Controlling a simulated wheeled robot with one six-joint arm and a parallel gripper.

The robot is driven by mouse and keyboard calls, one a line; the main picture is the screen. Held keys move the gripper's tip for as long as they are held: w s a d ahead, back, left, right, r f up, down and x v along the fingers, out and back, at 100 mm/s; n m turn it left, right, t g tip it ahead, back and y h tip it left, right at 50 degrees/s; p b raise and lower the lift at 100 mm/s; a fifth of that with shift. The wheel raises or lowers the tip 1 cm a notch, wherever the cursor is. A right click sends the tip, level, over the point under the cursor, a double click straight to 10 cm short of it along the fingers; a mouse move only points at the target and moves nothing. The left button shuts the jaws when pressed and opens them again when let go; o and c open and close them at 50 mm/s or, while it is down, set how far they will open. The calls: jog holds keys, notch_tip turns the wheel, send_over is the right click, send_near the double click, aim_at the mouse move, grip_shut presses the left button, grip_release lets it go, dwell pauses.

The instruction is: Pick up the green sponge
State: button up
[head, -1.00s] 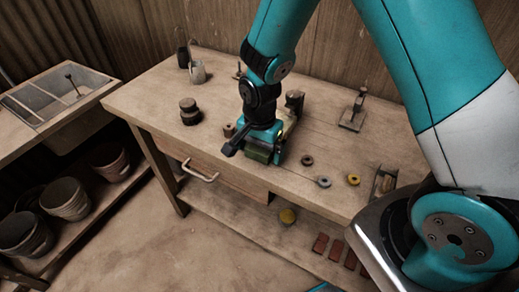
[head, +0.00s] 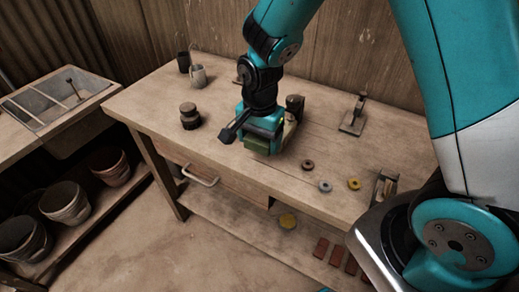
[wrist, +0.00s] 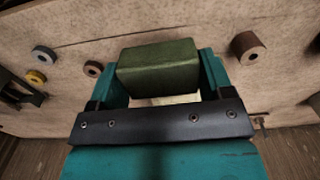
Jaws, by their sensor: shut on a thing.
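The green sponge (wrist: 160,68) is a dark green block between the two teal fingers of my gripper (wrist: 162,75) in the wrist view. My gripper is shut on it. In the head view my gripper (head: 260,138) is over the front middle of the workbench (head: 230,165), with the sponge (head: 257,145) showing under its front side. The sponge appears raised a little off the bench top. Its far side and underside are hidden.
A grey ring (head: 326,186), a yellow ring (head: 353,184) and a brown ring (head: 308,165) lie right of my gripper. A dark stacked jar (head: 190,116) stands to the left. A metal press (head: 354,115) stands at the back right. The bench's left front is clear.

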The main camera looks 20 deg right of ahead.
aim_at(260, 137)
notch_tip(260, 137, up, 15)
